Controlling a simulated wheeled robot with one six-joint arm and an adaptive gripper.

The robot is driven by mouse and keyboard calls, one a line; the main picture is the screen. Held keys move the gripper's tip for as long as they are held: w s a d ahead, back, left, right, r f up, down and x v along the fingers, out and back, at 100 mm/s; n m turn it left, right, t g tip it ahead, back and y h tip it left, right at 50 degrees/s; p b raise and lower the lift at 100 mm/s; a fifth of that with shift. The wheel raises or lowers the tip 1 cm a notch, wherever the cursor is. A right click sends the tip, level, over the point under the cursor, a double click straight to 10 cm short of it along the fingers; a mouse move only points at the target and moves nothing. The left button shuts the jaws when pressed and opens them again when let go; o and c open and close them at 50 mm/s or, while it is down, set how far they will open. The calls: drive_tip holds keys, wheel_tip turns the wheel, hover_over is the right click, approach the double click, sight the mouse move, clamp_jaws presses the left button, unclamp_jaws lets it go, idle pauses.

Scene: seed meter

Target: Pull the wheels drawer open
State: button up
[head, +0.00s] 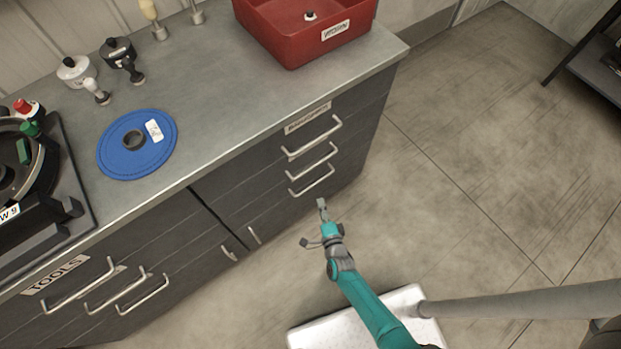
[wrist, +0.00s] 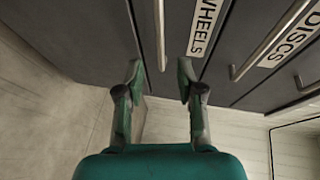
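The wheels drawer shows in the wrist view by its white WHEELS label (wrist: 205,28). Its bar handle (wrist: 160,35) lies to the left of that label, and its lower end shows between my fingertips in the picture; I cannot tell how deep it is between them. In the head view the lowest of three handles (head: 311,186) on the right cabinet appears to be the same one; its label is not readable there. The drawer front looks flush. My gripper (head: 322,207) is open, just in front of that handle; its fingers (wrist: 160,72) stand apart with nothing gripped.
The DISCS drawer handle (wrist: 265,42) and DISCS label (wrist: 290,38) are beside the wheels drawer. A red bin (head: 290,45), a blue disc (head: 115,155) and several small tools stand on the counter (head: 235,95). The floor (head: 450,150) to the right is clear.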

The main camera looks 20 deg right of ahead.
sight(315, 183)
drive_tip(key=x, duration=1)
drive_tip(key=shift+w, duration=0.3)
clamp_jaws()
